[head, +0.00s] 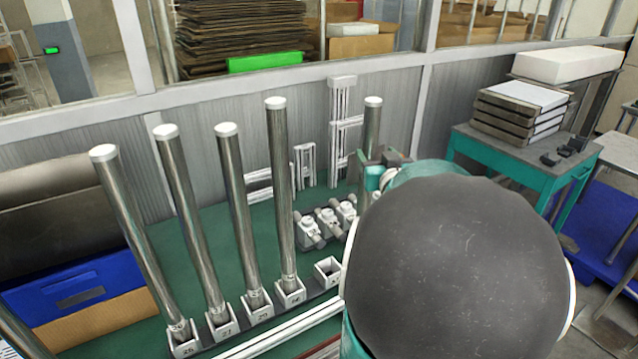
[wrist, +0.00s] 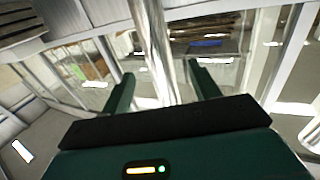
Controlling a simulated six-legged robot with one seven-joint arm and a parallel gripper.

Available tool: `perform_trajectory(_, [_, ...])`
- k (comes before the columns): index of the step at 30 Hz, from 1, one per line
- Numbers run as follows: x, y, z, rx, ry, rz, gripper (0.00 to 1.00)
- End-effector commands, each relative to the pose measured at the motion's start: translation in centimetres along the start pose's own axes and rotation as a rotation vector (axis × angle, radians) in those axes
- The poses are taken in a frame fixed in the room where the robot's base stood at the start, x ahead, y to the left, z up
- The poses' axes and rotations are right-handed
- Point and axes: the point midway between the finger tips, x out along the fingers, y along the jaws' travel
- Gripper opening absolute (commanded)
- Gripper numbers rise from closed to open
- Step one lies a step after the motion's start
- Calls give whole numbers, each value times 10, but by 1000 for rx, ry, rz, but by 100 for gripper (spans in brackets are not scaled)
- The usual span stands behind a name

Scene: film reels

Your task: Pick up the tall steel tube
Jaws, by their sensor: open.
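Several tall steel tubes with white caps stand in a slanting row in the head view. The rightmost tall steel tube (head: 372,130) stands apart from the others, beside my gripper (head: 381,160). Its lower part is hidden behind my gripper and arm. In the wrist view a shiny steel tube (wrist: 159,45) runs between the two green fingers of my gripper (wrist: 160,70), with a gap on each side. The fingers are open. I cannot tell how deep the tube sits between them.
Four other tubes, one of them here (head: 279,190), stand in numbered square sockets at left. One socket (head: 328,271) looks empty. Valve-like fittings (head: 327,222) lie behind it. A teal table (head: 515,172) with stacked trays (head: 518,108) is at right.

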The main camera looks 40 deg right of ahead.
Motion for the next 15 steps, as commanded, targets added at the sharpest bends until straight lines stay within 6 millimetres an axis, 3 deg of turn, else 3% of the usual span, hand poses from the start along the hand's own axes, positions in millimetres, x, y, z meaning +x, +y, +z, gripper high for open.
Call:
perform_trajectory(3, [21, 0, 1, 0, -2, 0, 61])
perform_trajectory(11, [43, 1, 0, 0, 0, 1, 61])
perform_trajectory(15, [65, 4, 1, 1, -1, 1, 61])
